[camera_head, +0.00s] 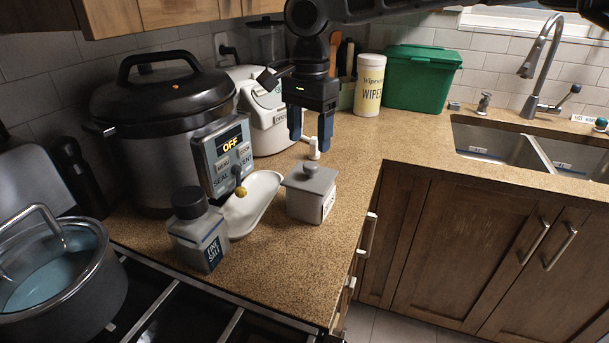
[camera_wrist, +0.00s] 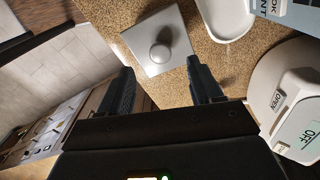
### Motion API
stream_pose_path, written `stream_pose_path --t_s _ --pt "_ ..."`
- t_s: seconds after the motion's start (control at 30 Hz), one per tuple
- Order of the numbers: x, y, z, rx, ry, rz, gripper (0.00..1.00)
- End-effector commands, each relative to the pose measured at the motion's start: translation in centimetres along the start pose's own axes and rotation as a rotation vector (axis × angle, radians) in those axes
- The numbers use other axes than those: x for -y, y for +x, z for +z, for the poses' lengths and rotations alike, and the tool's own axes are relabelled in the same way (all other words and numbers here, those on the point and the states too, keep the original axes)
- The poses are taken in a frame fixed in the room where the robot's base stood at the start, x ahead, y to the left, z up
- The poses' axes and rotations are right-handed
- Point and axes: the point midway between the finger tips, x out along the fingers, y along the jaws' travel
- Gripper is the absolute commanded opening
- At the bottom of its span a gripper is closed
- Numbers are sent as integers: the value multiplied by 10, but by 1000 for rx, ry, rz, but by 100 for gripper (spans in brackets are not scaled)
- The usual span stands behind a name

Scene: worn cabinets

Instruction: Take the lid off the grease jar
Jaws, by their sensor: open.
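The grease jar (camera_head: 311,203) is a small square white jar on the speckled counter, near its front edge. Its grey square lid (camera_head: 311,178) with a round knob sits on top of it. In the wrist view the lid (camera_wrist: 176,40) shows from above, with its knob (camera_wrist: 160,54) near the middle. My gripper (camera_head: 309,138) points down above the counter, behind the jar and higher than it. Its two fingers are apart and nothing is between them; they also show in the wrist view (camera_wrist: 163,80). The fingers do not touch the lid or knob.
A white oblong dish (camera_head: 254,203) lies left of the jar, with a salt bottle (camera_head: 199,240) in front. A large pressure cooker (camera_head: 150,120) and a white rice cooker (camera_head: 262,125) stand behind. The right counter is clearer.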

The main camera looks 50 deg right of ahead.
Motion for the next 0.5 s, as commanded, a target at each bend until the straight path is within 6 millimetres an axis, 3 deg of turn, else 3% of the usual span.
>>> stream_pose_path --t_s 0.5 --pt "0 61 -6 2 -7 -1 65"
